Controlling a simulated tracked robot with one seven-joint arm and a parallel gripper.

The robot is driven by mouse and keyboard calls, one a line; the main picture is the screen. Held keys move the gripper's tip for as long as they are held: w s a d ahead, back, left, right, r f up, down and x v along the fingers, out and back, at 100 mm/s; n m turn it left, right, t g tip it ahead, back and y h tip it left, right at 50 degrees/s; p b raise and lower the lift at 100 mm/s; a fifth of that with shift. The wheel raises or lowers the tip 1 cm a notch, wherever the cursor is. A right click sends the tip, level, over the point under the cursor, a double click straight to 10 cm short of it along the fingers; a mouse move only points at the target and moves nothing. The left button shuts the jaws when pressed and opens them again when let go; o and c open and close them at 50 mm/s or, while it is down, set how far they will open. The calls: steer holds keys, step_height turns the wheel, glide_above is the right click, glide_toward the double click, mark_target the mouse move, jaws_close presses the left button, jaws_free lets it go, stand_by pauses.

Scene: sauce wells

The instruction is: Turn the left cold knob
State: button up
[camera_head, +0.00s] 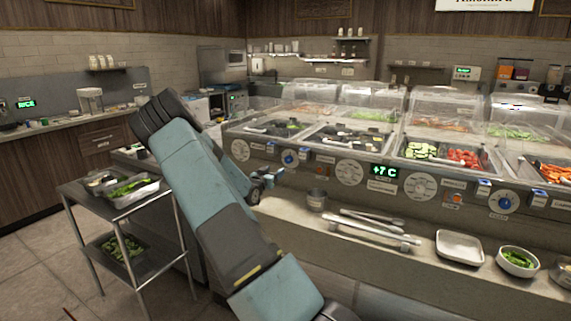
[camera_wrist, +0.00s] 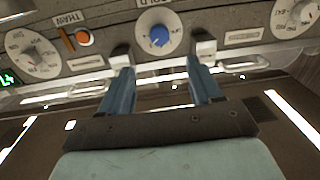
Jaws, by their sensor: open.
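The left cold knob is a blue knob on a white round plate on the counter's front panel (camera_head: 320,158), left of the green "+7 C" display; it shows in the head view (camera_head: 290,158). In the wrist view the blue knob (camera_wrist: 158,37) lies between and just beyond my fingertips, with a partly visible "COLD" label. My gripper (camera_head: 264,178) is open, with one finger to each side of the knob in the wrist view (camera_wrist: 162,50). Nothing is between the fingers. I cannot tell whether they touch the knob plate.
A second blue knob (camera_head: 505,201) is farther right. An orange switch (camera_wrist: 82,38) and white dials (camera_wrist: 34,53) flank the knob. A cart (camera_head: 92,197) stands left.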

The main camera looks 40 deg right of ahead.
mark_target(287, 160)
steer(key=x, duration=1.2)
steer(key=shift+d, duration=0.1)
steer(key=c, duration=1)
steer(key=shift+n, duration=1)
steer(key=shift+c, duration=0.2)
steer(key=o, duration=1)
steer(key=shift+o, duration=0.2)
steer(key=v, duration=1.4)
steer(key=shift+w, duration=0.15)
